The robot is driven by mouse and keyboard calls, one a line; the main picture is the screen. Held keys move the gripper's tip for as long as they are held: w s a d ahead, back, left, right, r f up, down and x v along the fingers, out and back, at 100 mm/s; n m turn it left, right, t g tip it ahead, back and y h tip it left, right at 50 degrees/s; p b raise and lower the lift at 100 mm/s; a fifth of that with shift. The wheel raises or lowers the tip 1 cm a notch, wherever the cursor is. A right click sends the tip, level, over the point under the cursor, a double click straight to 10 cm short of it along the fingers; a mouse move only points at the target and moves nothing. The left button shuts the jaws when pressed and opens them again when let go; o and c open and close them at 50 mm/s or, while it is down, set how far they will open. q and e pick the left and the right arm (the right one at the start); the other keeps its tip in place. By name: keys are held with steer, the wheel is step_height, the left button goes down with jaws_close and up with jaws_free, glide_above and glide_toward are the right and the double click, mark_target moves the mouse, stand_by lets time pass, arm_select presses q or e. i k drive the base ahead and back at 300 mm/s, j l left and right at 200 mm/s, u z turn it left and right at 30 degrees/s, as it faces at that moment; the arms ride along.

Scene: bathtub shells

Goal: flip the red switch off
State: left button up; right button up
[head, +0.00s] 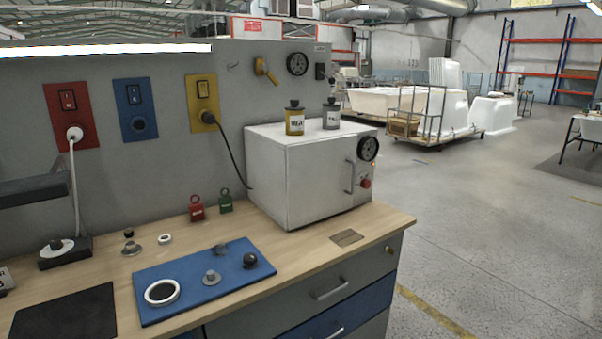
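In the head view, a red wall panel (85,118) hangs on the grey back panel at the far left. It carries a small dark rocker switch (68,100) in its upper half; the picture is too small to tell which way the rocker is tipped. A white plug (74,134) sits in the lower part of the red panel, and its white cable (74,190) runs down toward the bench. Neither of my grippers is in view.
Blue (135,110) and yellow (202,101) switch panels hang to the right; the yellow one holds a black plug. A white cabinet (300,170) stands on the wooden bench. A blue mat (200,292) with small parts lies in front. A dark bar (30,190) juts in at left.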

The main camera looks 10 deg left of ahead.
mark_target(68, 100)
steer(key=u, duration=1.45)
steer(key=i+j+z, duration=0.1)
steer(key=j, duration=0.25)
steer(key=i+j+z, duration=0.1)
steer(key=i+j, duration=0.15)
steer(key=i+j+z, duration=0.1)
steer(key=j, duration=0.3)
steer(key=i+j+z, duration=0.1)
steer(key=j, duration=0.3)
steer(key=i+j+z, duration=0.1)
steer(key=j, duration=0.25)
steer(key=i, duration=0.1)
